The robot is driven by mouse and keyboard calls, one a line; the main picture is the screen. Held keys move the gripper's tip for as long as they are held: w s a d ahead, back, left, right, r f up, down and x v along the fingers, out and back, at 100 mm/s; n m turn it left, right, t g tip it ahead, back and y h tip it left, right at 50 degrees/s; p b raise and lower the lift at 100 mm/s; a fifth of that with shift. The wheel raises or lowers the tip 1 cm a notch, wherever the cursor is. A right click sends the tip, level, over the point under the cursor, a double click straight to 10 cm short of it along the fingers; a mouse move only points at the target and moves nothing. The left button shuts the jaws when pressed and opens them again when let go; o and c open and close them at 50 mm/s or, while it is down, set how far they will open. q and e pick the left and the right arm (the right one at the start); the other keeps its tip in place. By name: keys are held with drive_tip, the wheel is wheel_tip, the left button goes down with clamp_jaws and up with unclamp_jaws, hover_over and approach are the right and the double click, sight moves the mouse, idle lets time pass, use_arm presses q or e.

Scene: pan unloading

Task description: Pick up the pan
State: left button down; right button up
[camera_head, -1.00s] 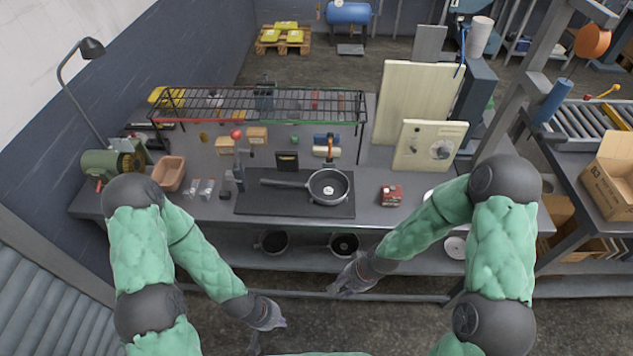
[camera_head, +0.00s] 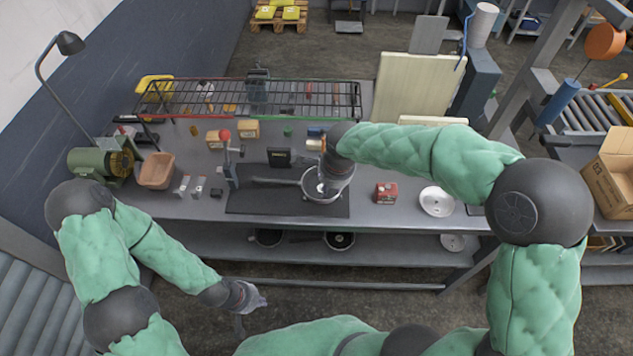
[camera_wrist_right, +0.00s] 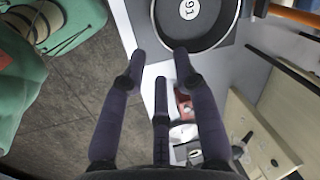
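A dark pan (camera_head: 312,194) with a number label inside lies on a dark mat (camera_head: 240,203) on the workbench, its handle pointing left. My right gripper (camera_head: 326,188) hangs over the pan's bowl in the head view and partly hides it. In the right wrist view, the pan (camera_wrist_right: 208,32) is at the top, beyond the spread fingers of the right gripper (camera_wrist_right: 160,58). Nothing is between those fingers; they look apart from the pan. My left gripper (camera_head: 252,311) is open and empty in front of the bench, below the tabletop.
A wire rack (camera_head: 250,96) stands along the back. A red box (camera_head: 385,193) and a white plate (camera_head: 436,201) are right of the mat. A brown bin (camera_head: 156,170) and a green grinder (camera_head: 92,163) are at left. Two pans are on the lower shelf, one dark (camera_head: 340,240).

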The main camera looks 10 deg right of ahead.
drive_tip(key=b+x, duration=0.1)
drive_tip(key=x, duration=0.4)
drive_tip(key=shift+w+f, duration=0.1)
drive_tip(key=shift+f, duration=0.2)
drive_tip(key=x, duration=0.5)
drive_tip(key=shift+d+f+b, duration=0.1)
drive_tip(key=shift+d+b, duration=0.25)
clamp_jaws()
